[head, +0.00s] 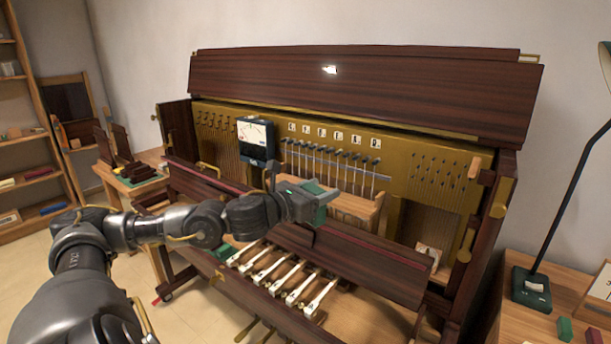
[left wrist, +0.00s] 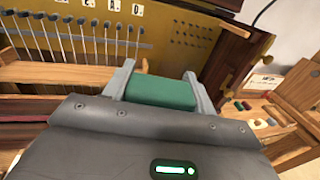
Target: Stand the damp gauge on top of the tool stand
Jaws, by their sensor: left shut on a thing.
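My left gripper (head: 305,204) is in front of the open piano, above the white keys. It is shut on a green block-like thing (head: 320,214), which also shows between both fingers in the left wrist view (left wrist: 160,92). I see no dial on the side that shows, and cannot tell whether it is the damp gauge. A dark meter with a white dial (head: 256,133) is upright at the piano's upper left, apart from my gripper. I cannot pick out the tool stand for certain. My right gripper is not in view.
The piano's gold plate (head: 410,170) and a row of thin hammers (head: 335,168) lie behind my gripper. White keys (head: 283,275) are below. A right-hand bench (head: 510,328) carries a lamp (head: 531,290). A small table with dark pieces (head: 125,172) stands left.

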